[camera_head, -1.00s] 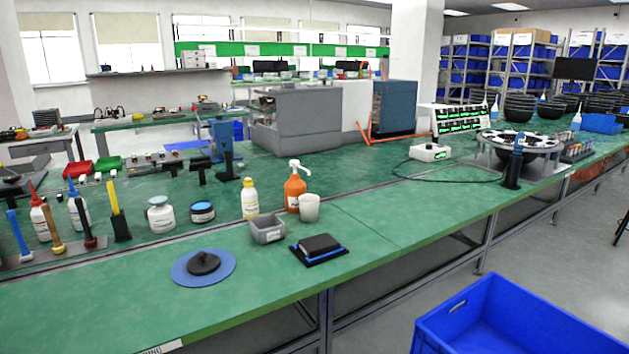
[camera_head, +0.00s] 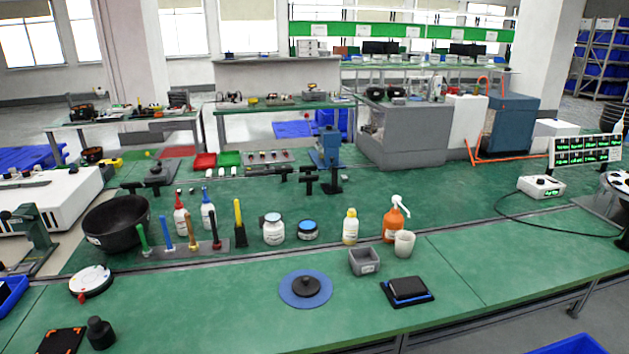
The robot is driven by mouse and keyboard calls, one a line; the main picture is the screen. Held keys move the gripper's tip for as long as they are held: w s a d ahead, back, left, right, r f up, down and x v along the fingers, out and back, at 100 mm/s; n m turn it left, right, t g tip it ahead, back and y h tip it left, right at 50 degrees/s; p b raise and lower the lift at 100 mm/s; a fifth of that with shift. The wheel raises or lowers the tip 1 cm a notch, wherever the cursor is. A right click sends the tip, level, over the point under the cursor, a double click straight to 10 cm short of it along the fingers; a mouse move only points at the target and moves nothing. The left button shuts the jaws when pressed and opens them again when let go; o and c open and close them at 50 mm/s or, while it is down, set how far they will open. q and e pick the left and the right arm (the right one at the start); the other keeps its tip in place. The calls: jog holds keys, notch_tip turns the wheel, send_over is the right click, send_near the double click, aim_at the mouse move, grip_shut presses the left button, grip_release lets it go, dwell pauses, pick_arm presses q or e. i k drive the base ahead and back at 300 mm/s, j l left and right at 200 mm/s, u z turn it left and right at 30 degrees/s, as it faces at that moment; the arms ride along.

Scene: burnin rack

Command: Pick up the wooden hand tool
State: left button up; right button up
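A wooden hand tool (camera_head: 193,231) with a tan-brown handle stands upright in a low grey holder (camera_head: 160,251) on the green bench, left of the middle. A blue-handled tool (camera_head: 167,233) stands on its left, and a green-handled tool (camera_head: 143,238) stands farther left. A dark red-handled tool (camera_head: 215,231) stands on its right. The lower ends of the tools are hidden by the holder. Neither of my grippers shows in the head view.
A yellow-handled tool (camera_head: 239,222) in a black stand is right of the holder. A black bowl (camera_head: 117,222) is close on its left. Two squeeze bottles (camera_head: 181,214) stand behind. The bench (camera_head: 205,295) in front of the holder is clear, left of a blue round mat (camera_head: 291,294).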

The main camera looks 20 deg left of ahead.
aim_at(194, 246)
jog(key=u, duration=1.35)
